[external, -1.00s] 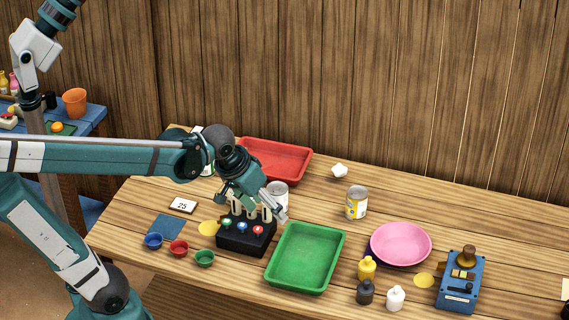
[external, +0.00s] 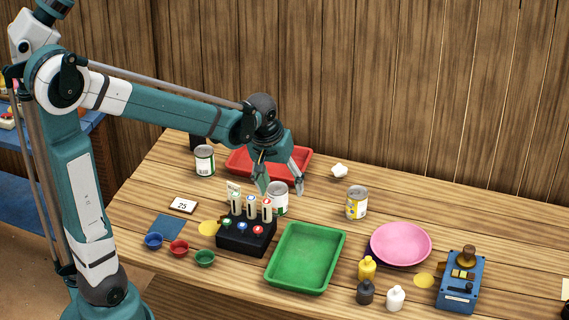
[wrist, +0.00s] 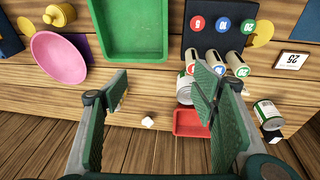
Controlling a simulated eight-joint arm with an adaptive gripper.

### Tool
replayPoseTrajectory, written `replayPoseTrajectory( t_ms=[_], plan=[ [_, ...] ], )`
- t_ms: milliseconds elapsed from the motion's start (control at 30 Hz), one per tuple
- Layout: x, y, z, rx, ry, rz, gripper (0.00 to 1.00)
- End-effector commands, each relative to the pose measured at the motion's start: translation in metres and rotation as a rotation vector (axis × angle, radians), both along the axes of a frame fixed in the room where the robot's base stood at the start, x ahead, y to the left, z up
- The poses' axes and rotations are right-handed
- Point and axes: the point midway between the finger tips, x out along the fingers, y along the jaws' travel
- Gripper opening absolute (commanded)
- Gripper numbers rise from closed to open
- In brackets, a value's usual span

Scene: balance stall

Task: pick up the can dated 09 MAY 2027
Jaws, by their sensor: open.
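Three cans stand on the wooden table, and I cannot read a date on any of them. A white-labelled can (external: 278,199) stands behind the black box; in the wrist view this can (wrist: 184,90) is partly hidden by a finger. Another can with a white and green label (external: 204,161) stands at the back left and shows at the right of the wrist view (wrist: 268,114). A yellow-labelled can (external: 356,203) stands right of the middle. My gripper (external: 280,184) is open and empty, its fingertips around and just above the middle can in the external view.
A black box (external: 240,242) with coloured buttons and upright tubes stands close in front of the middle can. A red tray (external: 300,164) lies behind it and a green tray (external: 333,258) in front. A pink bowl (external: 401,244) stands to the right.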

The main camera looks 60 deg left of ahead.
Motion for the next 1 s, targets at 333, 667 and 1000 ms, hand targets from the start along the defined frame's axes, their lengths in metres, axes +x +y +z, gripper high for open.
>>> replayPoseTrajectory(
  t_ms=[333, 667, 1000],
  plan=[
    [0.026, 0.046, -0.03, -0.04, 0.064, 0.147, 0.58],
    [0.042, 0.089, -0.065, -0.075, 0.123, 0.282, 0.58],
    [0.051, 0.13, -0.105, -0.106, 0.18, 0.413, 0.58]
  ],
)
